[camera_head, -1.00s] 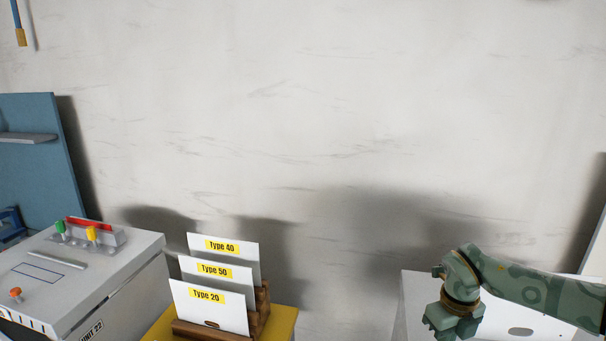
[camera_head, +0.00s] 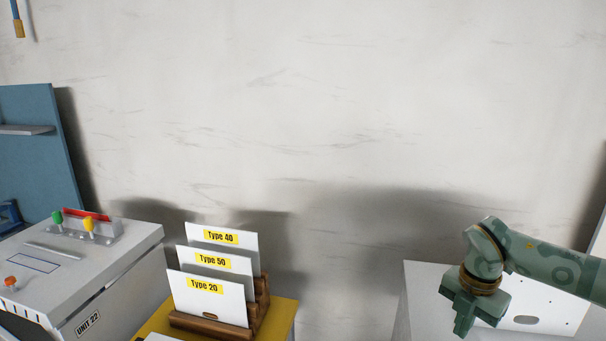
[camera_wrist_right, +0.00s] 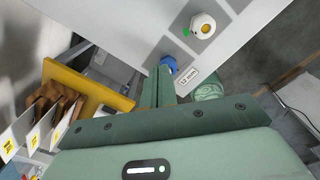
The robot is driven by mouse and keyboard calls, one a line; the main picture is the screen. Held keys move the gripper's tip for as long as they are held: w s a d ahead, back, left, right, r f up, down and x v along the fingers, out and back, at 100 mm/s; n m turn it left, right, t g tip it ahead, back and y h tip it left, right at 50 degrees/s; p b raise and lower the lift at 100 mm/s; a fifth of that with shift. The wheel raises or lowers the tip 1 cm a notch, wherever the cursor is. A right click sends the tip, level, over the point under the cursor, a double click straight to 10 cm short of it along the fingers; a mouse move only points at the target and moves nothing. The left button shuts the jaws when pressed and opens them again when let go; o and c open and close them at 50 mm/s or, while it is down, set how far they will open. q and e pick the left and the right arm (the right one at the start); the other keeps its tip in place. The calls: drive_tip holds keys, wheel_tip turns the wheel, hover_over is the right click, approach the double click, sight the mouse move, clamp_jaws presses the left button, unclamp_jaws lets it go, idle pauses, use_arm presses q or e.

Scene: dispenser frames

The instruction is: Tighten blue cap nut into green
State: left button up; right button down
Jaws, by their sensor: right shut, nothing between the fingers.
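A blue cap nut (camera_wrist_right: 169,64) sits on the white panel in the right wrist view, above a label reading "12 mm" (camera_wrist_right: 186,83). A small green mark (camera_wrist_right: 186,31) lies beside a white round knob or nut higher up on the same panel. My right gripper (camera_head: 464,327) is over the white box at the right in the head view. In the right wrist view its fingers (camera_wrist_right: 159,78) are shut and empty, with their tips just below the blue cap nut. I cannot tell whether they touch it. My left gripper is out of view.
A grey unit (camera_head: 75,265) with green, yellow and orange controls stands at the left. A wooden holder (camera_head: 262,300) with white type cards stands on a yellow stand (camera_head: 284,312). The white box (camera_head: 425,290) is under my right arm.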

drive_tip(key=f+m+b, duration=0.2)
drive_tip(key=f, duration=0.1)
drive_tip(key=f+m+b, duration=0.2)
drive_tip(key=f+b, duration=0.1)
drive_tip(key=f, duration=0.1)
drive_tip(key=shift+s, duration=0.2)
drive_tip(key=shift+s+a, duration=0.2)
drive_tip(key=shift+a, duration=0.05)
idle(0.8)
